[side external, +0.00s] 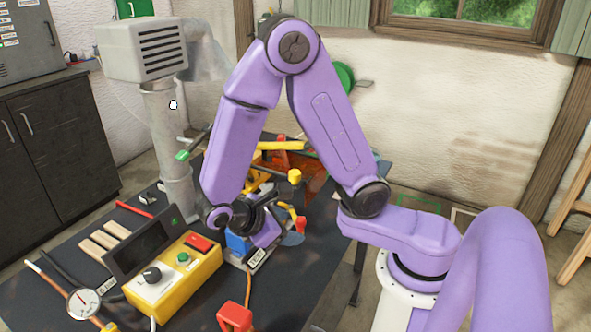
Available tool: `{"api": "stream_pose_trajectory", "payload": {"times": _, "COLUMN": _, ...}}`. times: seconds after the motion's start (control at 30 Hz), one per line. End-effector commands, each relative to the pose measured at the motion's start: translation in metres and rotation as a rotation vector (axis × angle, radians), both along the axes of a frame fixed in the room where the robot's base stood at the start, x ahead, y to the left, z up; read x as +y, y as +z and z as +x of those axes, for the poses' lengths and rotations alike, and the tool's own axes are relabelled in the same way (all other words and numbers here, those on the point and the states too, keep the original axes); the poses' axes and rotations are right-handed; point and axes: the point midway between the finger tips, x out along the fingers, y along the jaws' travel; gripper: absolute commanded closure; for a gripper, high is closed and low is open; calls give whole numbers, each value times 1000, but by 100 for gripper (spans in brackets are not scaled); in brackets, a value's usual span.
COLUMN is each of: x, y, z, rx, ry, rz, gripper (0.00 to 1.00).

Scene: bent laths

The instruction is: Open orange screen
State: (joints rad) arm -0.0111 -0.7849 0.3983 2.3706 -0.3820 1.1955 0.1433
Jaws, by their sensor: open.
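The orange screen (314,174) is a see-through orange panel on the far side of the dark bench, partly hidden behind my arm. Yellow and red-orange parts stand close in front of it, and a yellow bar lies along its upper left. I cannot tell its hinge or exact angle. My gripper (263,250) is low over the middle of the bench, in front of and to the left of the screen, apart from it. It is open; its fingertips are small and partly hidden by my wrist. I see nothing held in it.
A yellow control box (172,278) with knob and buttons and a dark display (143,247) stand at front left. Wooden laths (105,237) lie behind them. A grey post (170,145) rises at the back left. A red clamp-like part (235,316) is at the front.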

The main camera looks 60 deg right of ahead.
Motion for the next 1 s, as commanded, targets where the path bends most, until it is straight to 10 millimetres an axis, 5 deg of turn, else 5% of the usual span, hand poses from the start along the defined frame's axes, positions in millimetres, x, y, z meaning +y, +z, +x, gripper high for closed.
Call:
{"api": "stream_pose_trajectory", "payload": {"times": 0.53, "x": -1, "y": 34, "z": 48, "rx": -297, "ry": -559, "rz": 280, "gripper": 42}}
{"api": "stream_pose_trajectory", "payload": {"times": 1.0, "x": -41, "y": 85, "z": 70, "rx": -655, "ry": -981, "rz": 420, "gripper": 42}}
